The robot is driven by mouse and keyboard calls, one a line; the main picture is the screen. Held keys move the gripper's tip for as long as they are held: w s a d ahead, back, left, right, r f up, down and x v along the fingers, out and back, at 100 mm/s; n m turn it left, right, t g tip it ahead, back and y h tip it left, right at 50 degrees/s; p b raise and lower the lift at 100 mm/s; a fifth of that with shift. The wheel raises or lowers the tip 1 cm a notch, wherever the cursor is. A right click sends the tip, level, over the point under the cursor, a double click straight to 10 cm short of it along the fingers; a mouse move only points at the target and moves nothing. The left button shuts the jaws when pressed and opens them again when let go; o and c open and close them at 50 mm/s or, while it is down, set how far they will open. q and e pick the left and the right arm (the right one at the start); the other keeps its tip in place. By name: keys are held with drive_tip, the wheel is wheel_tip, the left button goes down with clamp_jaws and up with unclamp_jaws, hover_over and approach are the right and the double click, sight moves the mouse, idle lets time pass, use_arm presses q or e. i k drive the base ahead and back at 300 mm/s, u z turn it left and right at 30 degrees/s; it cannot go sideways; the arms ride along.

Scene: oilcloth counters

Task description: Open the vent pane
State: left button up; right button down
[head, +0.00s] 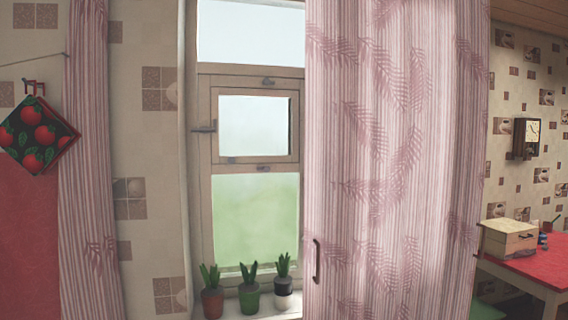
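The vent pane (254,126) is a small wood-framed pane set in the middle of the window, above a larger lower pane (256,222). It appears closed in its frame. A small dark latch (268,82) sits on the frame above it, and another fitting (263,168) sits below it. A dark handle (204,128) sticks out at the left of the window frame. A pink curtain (395,150) hides the window's right side. Neither of my grippers shows in the head view.
Several potted plants, including one in a green pot (249,297), stand on the windowsill below. A second pink curtain (88,180) hangs at left near a tomato-print potholder (40,137). A red-topped table (541,268) with a wooden box (508,238) stands at right.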

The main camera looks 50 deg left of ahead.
sight(215, 91)
drive_tip(key=z, duration=0.1)
drive_tip(key=i, duration=0.85)
drive_tip(key=u, duration=0.8)
drive_tip(key=i, duration=0.6)
drive_tip(key=u, duration=0.65)
